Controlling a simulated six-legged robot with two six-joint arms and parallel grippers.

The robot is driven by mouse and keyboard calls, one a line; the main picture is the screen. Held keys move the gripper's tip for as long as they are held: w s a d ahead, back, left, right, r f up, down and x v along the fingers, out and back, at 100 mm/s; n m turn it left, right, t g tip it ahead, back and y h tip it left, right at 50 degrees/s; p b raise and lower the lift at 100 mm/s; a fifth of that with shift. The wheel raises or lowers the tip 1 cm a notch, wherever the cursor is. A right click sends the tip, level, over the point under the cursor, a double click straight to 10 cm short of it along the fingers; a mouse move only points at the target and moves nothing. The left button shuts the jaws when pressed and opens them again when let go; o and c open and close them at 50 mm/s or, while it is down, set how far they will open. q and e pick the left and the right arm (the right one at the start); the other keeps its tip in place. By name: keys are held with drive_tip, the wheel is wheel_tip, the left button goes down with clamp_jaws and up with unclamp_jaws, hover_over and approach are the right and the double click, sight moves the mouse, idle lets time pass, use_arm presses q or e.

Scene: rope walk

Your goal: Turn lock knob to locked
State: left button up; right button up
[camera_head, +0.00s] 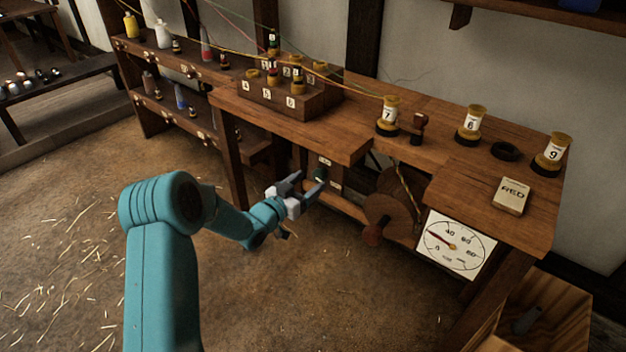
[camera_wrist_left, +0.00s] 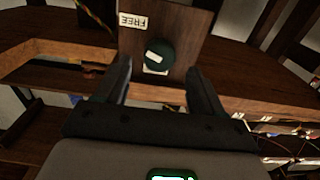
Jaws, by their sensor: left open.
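The lock knob (camera_wrist_left: 158,52) is round and dark green with a short pale mark on its face. It is mounted on a brown wooden panel (camera_wrist_left: 180,25) under the bench, and its edge also shows in the head view (camera_head: 320,173). A label reading FREE (camera_wrist_left: 132,21) is at the knob's upper left; a second pale label is partly hidden below it. My left gripper (camera_head: 309,182) is open and faces the knob, with one finger to each side in the wrist view (camera_wrist_left: 158,68). I cannot tell if they touch it. My right gripper is not seen.
The wooden bench top (camera_head: 360,110) overhangs the knob. A wooden wheel with a handle (camera_head: 395,215) and a white dial (camera_head: 455,245) are to the right.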

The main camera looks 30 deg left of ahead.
sight(319, 175)
use_arm(q)
drive_tip(key=shift+w+d, duration=0.15)
drive_tip(key=shift+w, duration=1.25)
drive_tip(key=c, duration=1)
drive_tip(key=shift+c, duration=0.2)
